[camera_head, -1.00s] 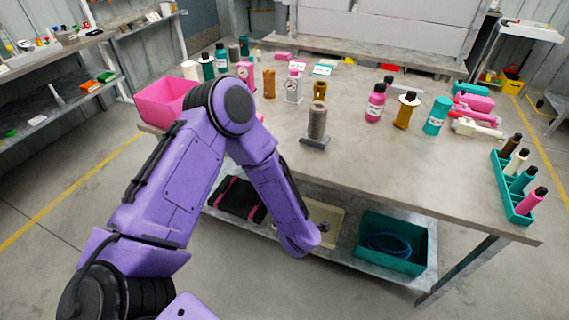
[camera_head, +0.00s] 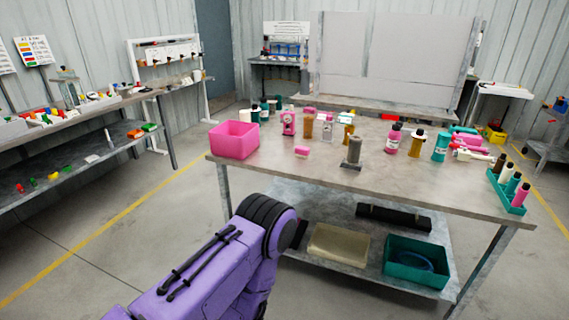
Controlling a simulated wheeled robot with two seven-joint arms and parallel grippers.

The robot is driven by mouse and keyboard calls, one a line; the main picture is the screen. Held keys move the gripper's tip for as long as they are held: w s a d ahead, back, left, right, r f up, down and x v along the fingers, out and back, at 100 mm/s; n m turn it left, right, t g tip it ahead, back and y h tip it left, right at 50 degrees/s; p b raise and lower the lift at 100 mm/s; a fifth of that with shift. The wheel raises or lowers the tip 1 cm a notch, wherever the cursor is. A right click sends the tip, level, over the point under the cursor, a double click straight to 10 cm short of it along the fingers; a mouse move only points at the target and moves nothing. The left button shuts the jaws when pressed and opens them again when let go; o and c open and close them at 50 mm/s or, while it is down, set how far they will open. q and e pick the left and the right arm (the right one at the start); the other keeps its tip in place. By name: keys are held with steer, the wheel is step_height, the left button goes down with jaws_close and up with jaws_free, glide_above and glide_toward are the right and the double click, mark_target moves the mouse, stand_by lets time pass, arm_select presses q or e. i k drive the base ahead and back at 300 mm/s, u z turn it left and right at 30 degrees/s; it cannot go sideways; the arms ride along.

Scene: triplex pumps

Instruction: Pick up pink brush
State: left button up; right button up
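I cannot single out the pink brush with certainty. A small pink block-like item (camera_head: 302,152) lies on the table, right of the pink bin and left of a grey cylinder on a base; it is too small to tell whether it has bristles. Other pink items lie at the table's right side (camera_head: 476,149), partly overlapping, and I cannot tell whether one is a brush. My purple arm shows at the bottom, in front of the table and below its top. Neither gripper is in view.
The table (camera_head: 330,178) carries a pink bin (camera_head: 234,141), a grey cylinder (camera_head: 353,152), several bottles, and a teal rack (camera_head: 509,197) at the right. A teal bin (camera_head: 416,263) and a beige tray (camera_head: 338,243) sit on its lower shelf. The table's front middle is clear.

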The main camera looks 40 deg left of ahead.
mark_target(303, 152)
steer(key=z, duration=0.05)
steer(key=i, duration=1.25)
steer(key=u, duration=1.2)
steer(key=i, duration=0.4)
steer(key=u, duration=2.25)
steer(key=k, duration=1.3)
steer(key=z, duration=0.95)
